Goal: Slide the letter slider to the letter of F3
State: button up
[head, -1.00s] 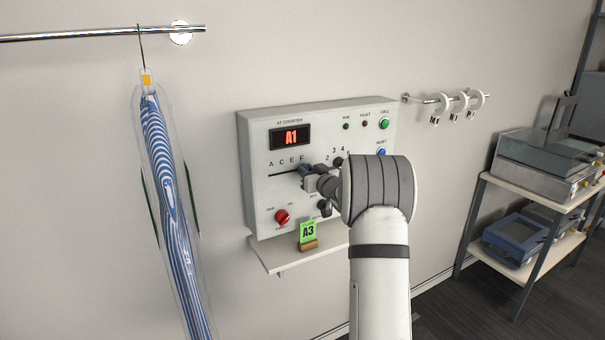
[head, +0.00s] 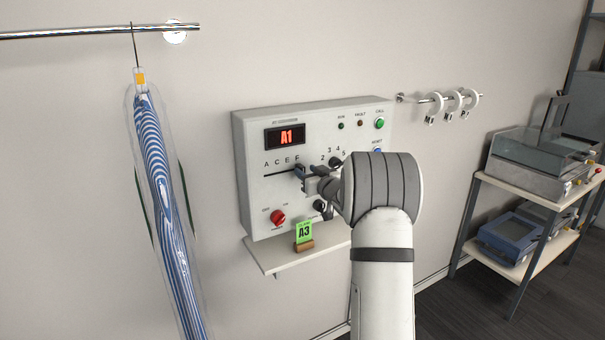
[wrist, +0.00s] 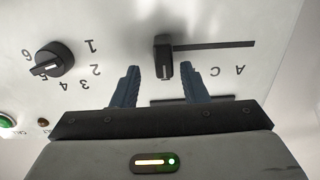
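The white control panel (head: 245,150) hangs on the wall, and its red display (head: 286,136) reads A1. The letters A, C, E and F (head: 281,161) run above a horizontal slot. In the wrist view, seen upside down, the black letter slider knob (wrist: 162,55) sits at the F end of the slot, with C and A off to the right. My gripper (wrist: 160,75) is open, one blue finger on each side of the knob, with a visible gap to each. My gripper also shows at the panel in the head view (head: 303,172). The fingers partly hide the letters nearest the knob.
A number dial (wrist: 53,60) lies to the left in the wrist view. A red knob (head: 278,217) is low on the panel. A green A3 tag (head: 304,232) stands on the shelf below (head: 270,256). A bagged striped garment (head: 165,200) hangs at the left.

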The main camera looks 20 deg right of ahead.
jog(key=s, duration=0.2)
jog(key=s+b, duration=0.1)
jog(key=s, duration=0.3)
jog(key=shift+d, duration=0.3)
jog(key=s+a+f+g, duration=0.2)
jog(key=s+a+g, duration=0.3)
jog(key=s, duration=0.8)
jog(key=s+a+f+g+h, duration=0.1)
jog(key=s+a+f+g, duration=0.2)
jog(key=s+a, duration=0.7)
jog(key=s+a+f+m+g, duration=0.1)
jog(key=s+a+g, duration=0.5)
jog(key=s, duration=1.2)
jog(key=shift+a+f+g+h, duration=0.4)
jog(key=shift+a+f, duration=0.4)
jog(key=shift+a, duration=0.3)
jog(key=shift+w, duration=0.1)
jog(key=shift+c, duration=0.3)
